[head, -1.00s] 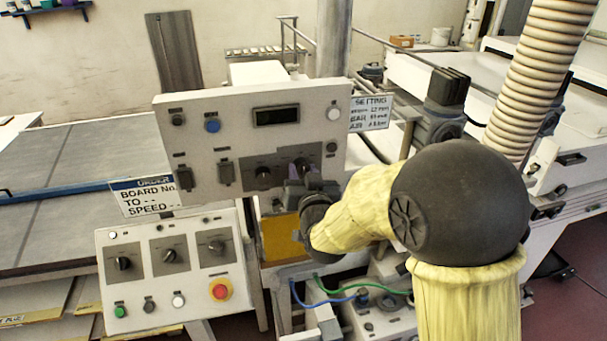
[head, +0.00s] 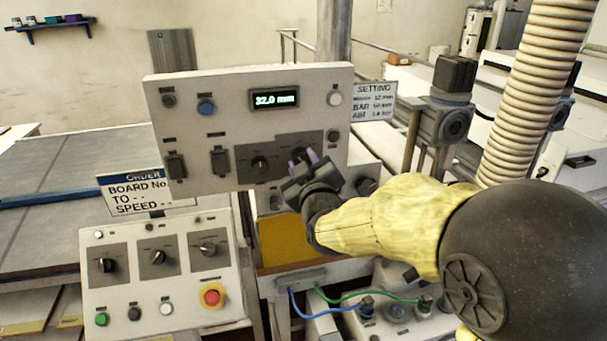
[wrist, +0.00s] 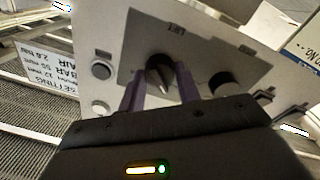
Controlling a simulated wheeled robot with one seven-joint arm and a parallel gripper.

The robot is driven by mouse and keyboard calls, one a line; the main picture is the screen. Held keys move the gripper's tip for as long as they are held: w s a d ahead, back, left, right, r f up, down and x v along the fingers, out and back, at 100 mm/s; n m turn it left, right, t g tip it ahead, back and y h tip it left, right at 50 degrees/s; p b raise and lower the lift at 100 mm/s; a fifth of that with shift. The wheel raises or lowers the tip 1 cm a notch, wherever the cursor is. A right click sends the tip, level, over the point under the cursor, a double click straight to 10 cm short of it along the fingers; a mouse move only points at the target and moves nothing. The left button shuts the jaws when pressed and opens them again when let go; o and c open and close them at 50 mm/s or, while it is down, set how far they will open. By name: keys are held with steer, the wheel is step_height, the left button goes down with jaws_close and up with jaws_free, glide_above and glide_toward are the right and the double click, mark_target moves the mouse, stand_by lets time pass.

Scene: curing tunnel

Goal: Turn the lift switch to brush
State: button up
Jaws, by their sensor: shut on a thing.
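The upper control panel (head: 228,100) carries two black rotary switches on dark plates at its lower right. My gripper (head: 305,158) is at the right one, which it mostly hides in the head view. In the wrist view, the purple fingers stand on both sides of this black switch knob (wrist: 160,72), and they are shut on it. The left rotary switch (head: 260,165) is free; it also shows in the wrist view (wrist: 226,84). The labels are too small to read, so I cannot tell which position is brush. The display (head: 274,101) reads 32.0 mm.
A lower panel (head: 150,278) at the left has several rotary switches, buttons and a red stop button (head: 211,296). A setting sign (head: 375,102) is beside the upper panel. A ribbed hose (head: 532,90) hangs at the right, close to my arm.

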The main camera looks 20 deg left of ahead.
steer(key=shift+f+n+b, duration=0.1)
steer(key=shift+n+b, duration=0.55)
steer(key=shift+n, duration=0.55)
steer(key=o, duration=1)
steer(key=shift+s, duration=0.1)
steer(key=b+v, duration=0.4)
steer(key=v, duration=1.3)
steer(key=shift+d+f+b, duration=0.1)
steer(key=shift+d+b, duration=0.05)
steer(key=shift+b, duration=0.2)
